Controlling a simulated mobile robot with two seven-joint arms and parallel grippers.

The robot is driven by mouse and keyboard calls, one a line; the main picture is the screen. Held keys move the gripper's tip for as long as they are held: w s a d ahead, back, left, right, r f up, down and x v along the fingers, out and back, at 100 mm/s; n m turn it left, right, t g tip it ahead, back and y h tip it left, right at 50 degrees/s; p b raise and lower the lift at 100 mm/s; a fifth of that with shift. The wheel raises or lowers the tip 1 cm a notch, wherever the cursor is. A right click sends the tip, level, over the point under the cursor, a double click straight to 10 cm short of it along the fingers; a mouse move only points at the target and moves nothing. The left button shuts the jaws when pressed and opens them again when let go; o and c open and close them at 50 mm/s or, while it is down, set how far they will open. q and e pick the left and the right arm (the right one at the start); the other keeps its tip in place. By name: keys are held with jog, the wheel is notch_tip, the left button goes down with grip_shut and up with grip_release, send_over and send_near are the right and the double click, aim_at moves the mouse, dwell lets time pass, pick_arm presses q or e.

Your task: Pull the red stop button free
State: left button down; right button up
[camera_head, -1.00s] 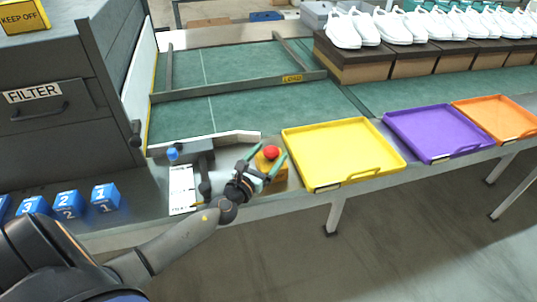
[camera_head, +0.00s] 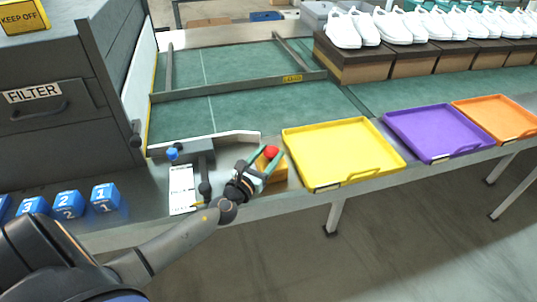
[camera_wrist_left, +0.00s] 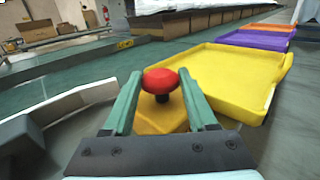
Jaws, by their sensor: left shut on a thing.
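The red stop button (camera_head: 271,152) sits on a small yellow box (camera_head: 279,171) at the front edge of the line, left of the yellow tray. My left gripper (camera_head: 268,160) is shut on the red button, with one green finger on each side of it. In the left wrist view the red mushroom head (camera_wrist_left: 160,80) shows between the two fingertips, above its dark stem and the yellow box (camera_wrist_left: 160,115). My right gripper is not in view.
A yellow tray (camera_head: 313,186) stands close on the right, then purple (camera_head: 431,157) and orange trays. A clipboard sheet (camera_head: 182,188), a dark lever and numbered blue blocks (camera_head: 105,197) lie to the left. A white-edged guide bar (camera_head: 236,136) runs behind.

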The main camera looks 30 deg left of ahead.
pick_arm(q)
jog(key=shift+r+p, duration=0.85)
jog(key=shift+r, duration=0.05)
jog(key=shift+c, duration=0.9)
grip_release()
jog(key=shift+f, duration=0.1)
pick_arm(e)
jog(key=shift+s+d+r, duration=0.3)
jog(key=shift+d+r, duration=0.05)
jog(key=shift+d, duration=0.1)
